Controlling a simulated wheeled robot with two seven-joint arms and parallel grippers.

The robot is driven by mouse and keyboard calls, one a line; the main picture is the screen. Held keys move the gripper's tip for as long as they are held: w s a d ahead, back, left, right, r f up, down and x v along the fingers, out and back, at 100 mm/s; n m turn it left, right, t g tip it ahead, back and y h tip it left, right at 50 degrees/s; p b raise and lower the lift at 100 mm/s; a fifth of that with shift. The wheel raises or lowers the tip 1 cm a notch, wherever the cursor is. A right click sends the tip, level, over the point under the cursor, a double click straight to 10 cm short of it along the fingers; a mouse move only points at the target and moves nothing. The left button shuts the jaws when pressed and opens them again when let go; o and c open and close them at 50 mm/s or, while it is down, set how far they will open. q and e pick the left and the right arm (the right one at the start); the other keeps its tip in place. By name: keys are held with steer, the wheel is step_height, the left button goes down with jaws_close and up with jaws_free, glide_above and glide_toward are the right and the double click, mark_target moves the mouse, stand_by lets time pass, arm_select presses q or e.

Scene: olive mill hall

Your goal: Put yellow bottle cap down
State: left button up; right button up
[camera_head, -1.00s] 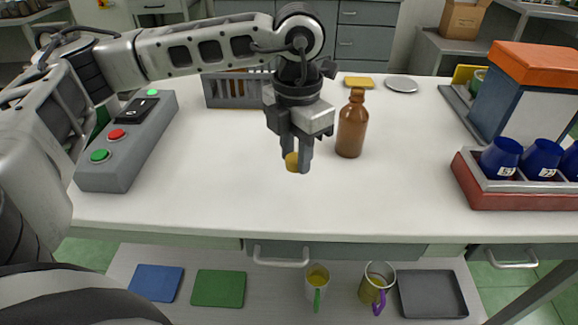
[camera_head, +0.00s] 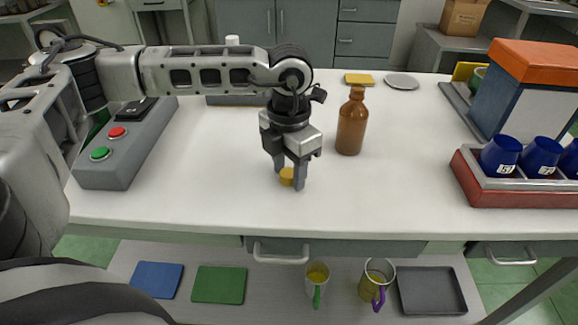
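The yellow bottle cap (camera_head: 286,177) is small and round, between the fingertips of my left gripper (camera_head: 288,175). The gripper points down and looks shut on the cap, very low over the front middle of the white table (camera_head: 390,200). I cannot tell whether the cap touches the tabletop. The right finger hides part of the cap. A brown bottle (camera_head: 351,127) stands upright to the right of the gripper, apart from it. My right gripper is not in view.
A grey button box (camera_head: 110,165) stands at the left. A red-and-grey rack (camera_head: 520,191) with blue cups and an orange-topped machine (camera_head: 535,90) stand at the right. A yellow sponge-like block (camera_head: 359,79) and a grey disc (camera_head: 401,82) lie at the back. The table's front middle is clear.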

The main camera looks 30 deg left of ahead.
mark_target(289, 173)
arm_select(q)
steer(key=shift+r, duration=0.2)
step_height(289, 173, up, 12)
stand_by(0.5)
stand_by(0.5)
